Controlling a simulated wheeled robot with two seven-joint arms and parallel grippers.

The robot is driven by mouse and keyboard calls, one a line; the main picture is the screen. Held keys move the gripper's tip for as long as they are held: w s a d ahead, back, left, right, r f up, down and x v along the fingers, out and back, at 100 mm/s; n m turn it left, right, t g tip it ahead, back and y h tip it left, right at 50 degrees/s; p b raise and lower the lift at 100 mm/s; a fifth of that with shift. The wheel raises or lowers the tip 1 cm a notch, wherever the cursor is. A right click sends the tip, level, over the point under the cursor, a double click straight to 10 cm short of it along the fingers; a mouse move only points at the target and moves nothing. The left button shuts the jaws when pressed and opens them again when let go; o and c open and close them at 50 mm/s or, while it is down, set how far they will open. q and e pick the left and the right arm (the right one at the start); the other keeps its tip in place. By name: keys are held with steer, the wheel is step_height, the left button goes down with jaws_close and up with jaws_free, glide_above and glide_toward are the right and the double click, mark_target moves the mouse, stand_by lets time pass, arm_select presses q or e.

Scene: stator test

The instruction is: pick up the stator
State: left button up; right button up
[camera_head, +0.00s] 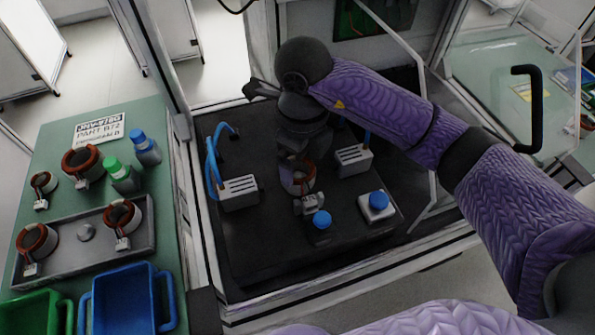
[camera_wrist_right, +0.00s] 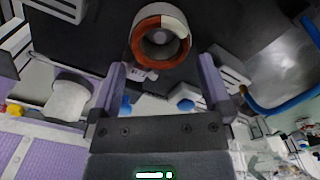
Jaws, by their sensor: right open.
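A stator (camera_head: 298,180), a ring with an orange-brown and white rim, is in the dark test station between two grey slotted blocks. My right gripper (camera_head: 300,150) is directly over it, pointing down, and partly hides it in the head view. In the right wrist view the stator (camera_wrist_right: 160,36) shows just beyond the fingertips. The right gripper (camera_wrist_right: 162,66) is open, its two purple fingers apart with nothing between them. I cannot tell whether the fingers touch the stator. My left gripper is not in view.
Grey slotted blocks (camera_head: 239,193) with blue cables flank the stator; blue-buttoned boxes (camera_head: 377,206) stand in front. The station's frame and open glass door (camera_head: 510,90) surround my arm. The green table (camera_head: 60,140) at left holds several stators, a grey tray (camera_head: 85,254), bottles and bins.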

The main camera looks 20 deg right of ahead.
mark_target(300, 175)
step_height(300, 175, down, 4)
steer(key=shift+w+f+b, duration=0.15)
steer(key=shift+f+b, duration=0.1)
steer(key=shift+b, duration=0.15)
jaws_close()
